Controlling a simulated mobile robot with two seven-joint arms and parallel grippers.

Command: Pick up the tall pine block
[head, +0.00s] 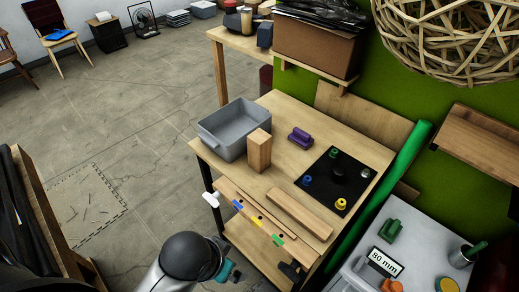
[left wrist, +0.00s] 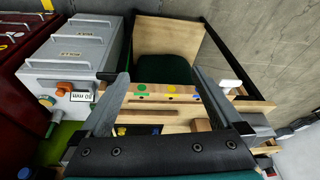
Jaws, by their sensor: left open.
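The tall pine block (head: 259,150) stands upright on the wooden workbench (head: 282,113), against the near right side of the grey bin (head: 235,128). I cannot pick the block out surely in the left wrist view. My left gripper (left wrist: 161,76) is open, with two grey fingers spread apart and nothing held between them. In the head view my left arm (head: 190,258) comes in at the bottom, in front of and below the bench edge, apart from the block. Its fingertips are not clear there. My right gripper is not in view.
A purple block (head: 300,138) and a black mat (head: 337,181) with several small pieces lie right of the block. A long flat plank (head: 300,214) lies near the front edge. A grey cabinet (head: 405,240) stands at right.

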